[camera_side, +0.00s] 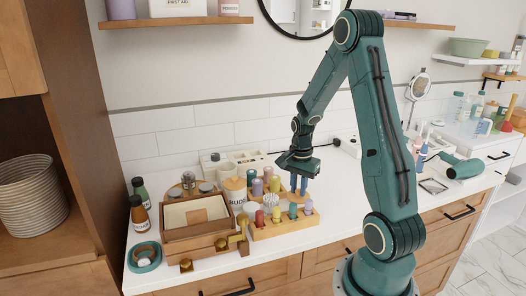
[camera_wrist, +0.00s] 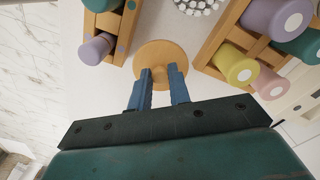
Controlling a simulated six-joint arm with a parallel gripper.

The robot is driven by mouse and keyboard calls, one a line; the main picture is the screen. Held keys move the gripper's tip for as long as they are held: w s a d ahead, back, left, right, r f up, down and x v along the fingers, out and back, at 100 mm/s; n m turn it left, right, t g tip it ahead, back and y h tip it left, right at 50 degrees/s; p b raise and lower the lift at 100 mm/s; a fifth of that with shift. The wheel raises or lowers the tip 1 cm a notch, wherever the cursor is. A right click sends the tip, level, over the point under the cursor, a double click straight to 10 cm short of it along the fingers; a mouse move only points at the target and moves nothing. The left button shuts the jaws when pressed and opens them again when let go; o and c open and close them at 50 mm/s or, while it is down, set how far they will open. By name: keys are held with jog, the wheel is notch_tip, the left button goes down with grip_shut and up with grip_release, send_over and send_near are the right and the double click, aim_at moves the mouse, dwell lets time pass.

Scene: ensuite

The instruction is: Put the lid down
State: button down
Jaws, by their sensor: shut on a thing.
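The lid is a round, light wooden disc (camera_wrist: 152,50) with a small knob. In the wrist view it lies just beyond my fingertips. My gripper (camera_wrist: 159,71) has its two blue fingers on either side of the knob and is shut on it. In the side view my gripper (camera_side: 299,192) points down over the counter, among the wooden racks. The lid is hard to make out there, and I cannot tell whether it touches anything below.
A front wooden rack (camera_side: 262,233) holds several coloured bottles, with more bottles behind. A white beaded object (camera_wrist: 197,5) stands near the lid. An open wooden box (camera_side: 172,232) is at left. A hairdryer (camera_side: 465,168) lies at right. Free counter between is narrow.

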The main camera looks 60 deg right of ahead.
aim_at(298, 190)
jog(key=shift+f, duration=1.4)
jog(key=shift+f, duration=0.15)
jog(key=c, duration=1.3)
grip_release()
notch_tip(298, 190, up, 12)
jog(key=shift+r, duration=0.2)
